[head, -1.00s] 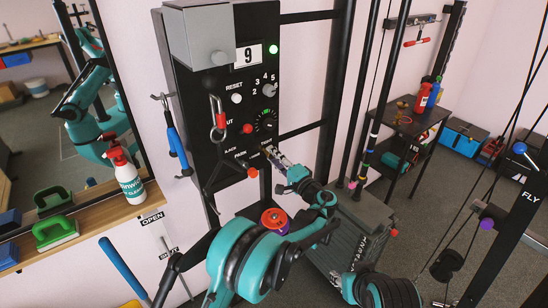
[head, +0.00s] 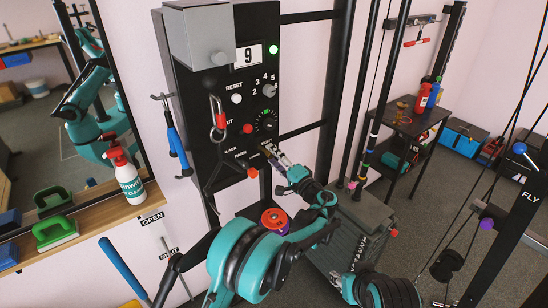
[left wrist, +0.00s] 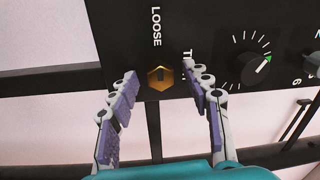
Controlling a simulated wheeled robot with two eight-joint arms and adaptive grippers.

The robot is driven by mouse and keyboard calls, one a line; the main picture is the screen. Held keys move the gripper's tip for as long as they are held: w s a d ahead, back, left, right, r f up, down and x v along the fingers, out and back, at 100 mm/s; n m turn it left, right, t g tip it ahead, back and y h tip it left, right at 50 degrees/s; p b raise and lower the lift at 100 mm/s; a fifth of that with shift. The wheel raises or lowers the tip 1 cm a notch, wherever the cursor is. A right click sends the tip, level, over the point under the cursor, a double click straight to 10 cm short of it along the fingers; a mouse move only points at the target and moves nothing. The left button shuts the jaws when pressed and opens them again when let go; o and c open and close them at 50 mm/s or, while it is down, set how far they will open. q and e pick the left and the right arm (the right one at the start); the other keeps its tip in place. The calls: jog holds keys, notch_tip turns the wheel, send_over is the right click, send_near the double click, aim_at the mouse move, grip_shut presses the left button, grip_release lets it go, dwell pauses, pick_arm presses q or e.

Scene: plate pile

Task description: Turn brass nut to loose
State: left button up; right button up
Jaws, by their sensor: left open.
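In the left wrist view, the hexagonal brass nut (left wrist: 160,77) sits on the lower edge of the black panel (left wrist: 195,40), below the word LOOSE. My left gripper (left wrist: 162,88) is open, with one purple-padded finger on each side of the nut. Gaps show between the nut and both fingers. A second word beside the nut is partly hidden by the right finger. In the head view, my left gripper (head: 266,148) reaches up to the panel's lower right corner and hides the nut. My right gripper is not in view.
A dial (left wrist: 256,68) is on the panel right of the nut. A spray bottle (head: 128,178) stands on the left shelf. Black frame bars run behind the panel.

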pick_arm(q)
jog(key=v, duration=0.7)
jog(key=shift+s+d, duration=0.15)
jog(key=shift+s, duration=0.05)
jog(key=shift+f, duration=0.1)
